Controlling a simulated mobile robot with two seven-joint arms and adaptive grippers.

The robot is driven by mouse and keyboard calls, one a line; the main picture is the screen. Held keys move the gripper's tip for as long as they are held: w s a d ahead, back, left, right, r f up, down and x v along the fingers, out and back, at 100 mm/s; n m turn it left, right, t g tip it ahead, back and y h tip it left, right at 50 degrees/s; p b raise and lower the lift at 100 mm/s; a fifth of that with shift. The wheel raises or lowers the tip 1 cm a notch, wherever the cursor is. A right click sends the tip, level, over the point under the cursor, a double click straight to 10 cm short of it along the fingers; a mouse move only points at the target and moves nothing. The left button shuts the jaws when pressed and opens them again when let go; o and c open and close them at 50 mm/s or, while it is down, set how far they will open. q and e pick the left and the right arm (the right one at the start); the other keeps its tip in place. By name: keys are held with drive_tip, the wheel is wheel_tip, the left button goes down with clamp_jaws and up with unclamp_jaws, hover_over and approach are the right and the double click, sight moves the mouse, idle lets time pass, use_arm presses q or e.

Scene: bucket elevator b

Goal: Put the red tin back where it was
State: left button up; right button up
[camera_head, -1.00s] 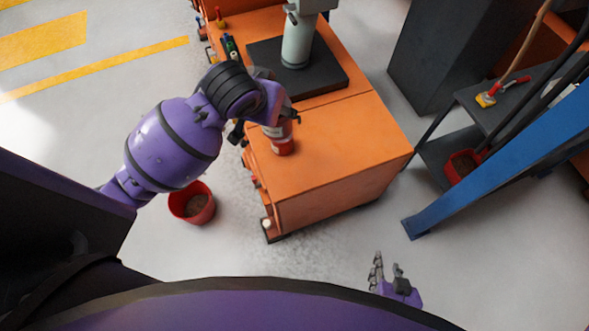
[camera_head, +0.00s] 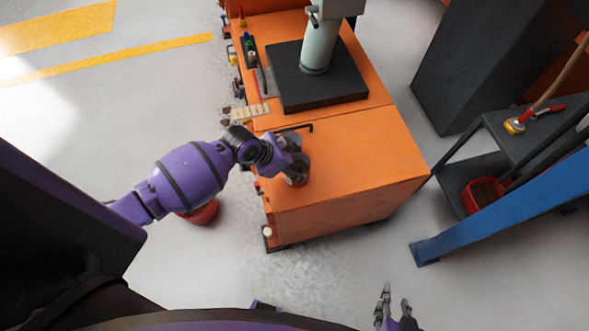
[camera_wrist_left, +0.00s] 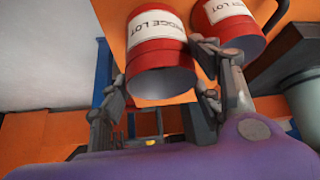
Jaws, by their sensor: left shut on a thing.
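A red tin with a white label (camera_wrist_left: 158,50) is between the fingers of my left gripper (camera_wrist_left: 160,98) in the left wrist view, and the gripper is shut on it. A second red tin with a similar label (camera_wrist_left: 236,22) is just to its right, close to the right-hand fingers. In the head view my left gripper (camera_head: 294,168) is over the near-left part of the orange cabinet top (camera_head: 365,155), and mostly hides the tins. I cannot tell whether the held tin touches the top. My right gripper (camera_head: 394,304) is at the bottom edge, fingers apart and empty.
A grey column on a black plate (camera_head: 318,85) stands on the cabinet's far part. A pale strip (camera_head: 252,110) and small items line its left edge. A red bucket (camera_head: 204,214) is on the floor, partly behind my left arm. A dark shelf and blue beam (camera_head: 500,205) are at right.

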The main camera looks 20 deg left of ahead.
sight(294, 170)
use_arm(q)
drive_tip(key=shift+f, duration=1.7)
use_arm(e)
drive_tip(key=shift+s+d+f, duration=0.1)
drive_tip(key=shift+s+f, duration=0.35)
